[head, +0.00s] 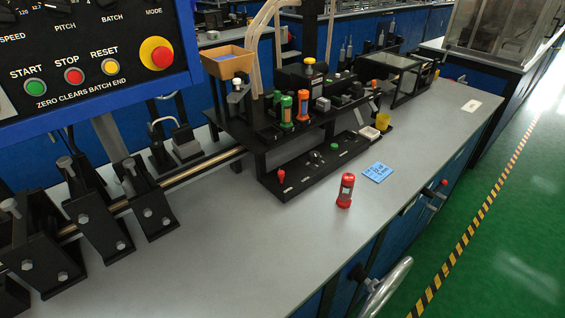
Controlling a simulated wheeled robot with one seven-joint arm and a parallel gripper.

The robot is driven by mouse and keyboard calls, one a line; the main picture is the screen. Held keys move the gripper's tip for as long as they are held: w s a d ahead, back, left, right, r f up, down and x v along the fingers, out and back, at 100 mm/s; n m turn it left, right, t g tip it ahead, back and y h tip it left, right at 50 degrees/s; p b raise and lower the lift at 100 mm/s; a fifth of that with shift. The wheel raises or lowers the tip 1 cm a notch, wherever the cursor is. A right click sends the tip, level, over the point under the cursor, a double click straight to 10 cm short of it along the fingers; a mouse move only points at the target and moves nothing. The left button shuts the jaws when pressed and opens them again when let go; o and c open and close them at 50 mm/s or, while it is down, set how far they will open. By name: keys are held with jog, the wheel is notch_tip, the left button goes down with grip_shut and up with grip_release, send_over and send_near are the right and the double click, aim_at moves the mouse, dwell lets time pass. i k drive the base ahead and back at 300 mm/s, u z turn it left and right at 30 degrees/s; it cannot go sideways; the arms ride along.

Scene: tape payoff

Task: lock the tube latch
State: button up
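A green tube (286,112) and an orange tube (303,106) stand in the black fixture (262,141). The fixture's lower front panel (312,168) carries small controls, among them a red-topped knob (281,175) at its left end. I cannot tell which part is the tube latch, or whether it is locked. My gripper is not in view.
A blue card (377,172) lies beside the red-ended tube. A control panel (95,55) fills the upper left. Black roller brackets (145,205) stand at left. A curved metal handle (388,288) juts out at the bench front. The front bench top (230,255) is clear.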

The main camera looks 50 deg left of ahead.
aim_at(281, 173)
jog(key=u, duration=1.3)
jog(key=k, duration=0.65)
jog(key=u, duration=0.25)
jog(key=i, duration=0.5)
jog(key=u, duration=1.05)
